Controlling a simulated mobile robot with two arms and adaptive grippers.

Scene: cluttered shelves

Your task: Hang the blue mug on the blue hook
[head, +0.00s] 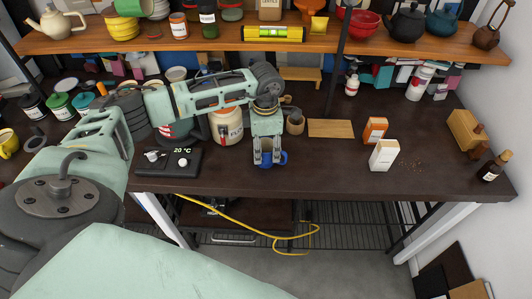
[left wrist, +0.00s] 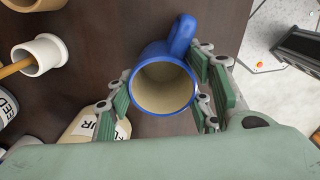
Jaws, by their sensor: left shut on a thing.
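The blue mug (left wrist: 165,86) is between the fingers of my left gripper (left wrist: 163,97) in the left wrist view. Its open mouth faces the camera and its handle points to the top of that view. In the head view my left gripper (head: 269,157) points down over the front part of the dark counter and is shut on the mug (head: 281,158), which is largely covered by the fingers. I cannot tell whether the mug touches the counter. I cannot make out a blue hook in either view. My right gripper is not in view.
A flour jar (head: 228,126) stands left of the gripper, with a scale (head: 168,161) beside it. A wooden board (head: 330,128), a white box (head: 384,155) and an orange box (head: 375,130) are to the right. A loaded wooden shelf (head: 390,50) spans above. The counter's front edge is close.

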